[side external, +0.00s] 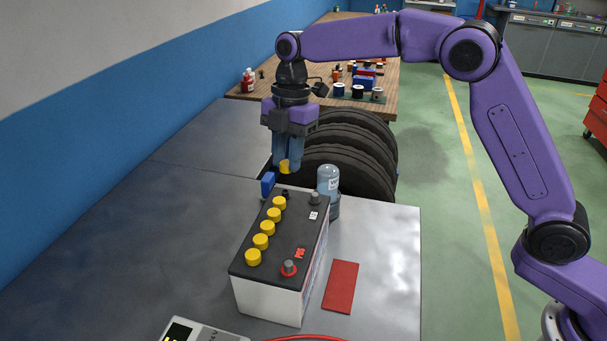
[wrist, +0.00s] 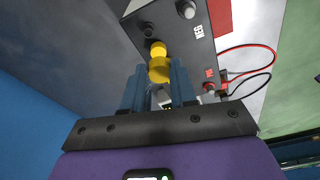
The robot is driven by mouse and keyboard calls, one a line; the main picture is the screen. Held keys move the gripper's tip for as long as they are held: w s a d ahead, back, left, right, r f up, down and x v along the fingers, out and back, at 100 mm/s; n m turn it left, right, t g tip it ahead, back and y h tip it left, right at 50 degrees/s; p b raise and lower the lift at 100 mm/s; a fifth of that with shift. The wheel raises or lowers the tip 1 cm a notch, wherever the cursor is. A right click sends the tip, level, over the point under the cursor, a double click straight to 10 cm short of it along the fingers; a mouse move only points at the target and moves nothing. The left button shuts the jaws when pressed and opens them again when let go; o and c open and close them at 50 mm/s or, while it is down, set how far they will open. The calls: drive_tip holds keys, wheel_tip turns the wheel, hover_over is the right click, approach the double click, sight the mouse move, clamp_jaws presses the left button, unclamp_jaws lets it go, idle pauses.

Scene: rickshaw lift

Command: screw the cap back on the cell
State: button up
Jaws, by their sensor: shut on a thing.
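The battery (side external: 300,235), white with a black top, stands on the metal bench; it also shows in the wrist view (wrist: 180,30). A row of yellow caps (side external: 261,241) runs along its left side. At the far end of the row is a dark open cell (side external: 285,193), seen also in the wrist view (wrist: 148,29). My gripper (side external: 287,165) is shut on a yellow cap (side external: 285,169), held above the battery's far end, apart from the cell. In the wrist view the held cap (wrist: 160,71) sits between the blue fingers and partly hides the row behind it.
A grey-blue bottle (side external: 328,179) stands close to the battery's far right. A blue block (side external: 268,183) is at its far left. A red pad (side external: 341,286) lies to the right. A meter (side external: 200,331) and red lead are in front. Tyres (side external: 350,150) stand behind.

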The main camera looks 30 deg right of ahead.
drive_tip(key=w, duration=0.1)
hover_over(285, 193)
drive_tip(key=shift+d+f, duration=0.2)
drive_tip(key=shift+f, duration=2.25)
drive_tip(key=shift+f, duration=1.3)
idle(1.3)
drive_tip(key=o, duration=1.2)
drive_tip(key=shift+c, duration=0.2)
drive_tip(key=shift+r, duration=0.15)
wheel_tip(285, 193, up, 7)
idle(0.3)
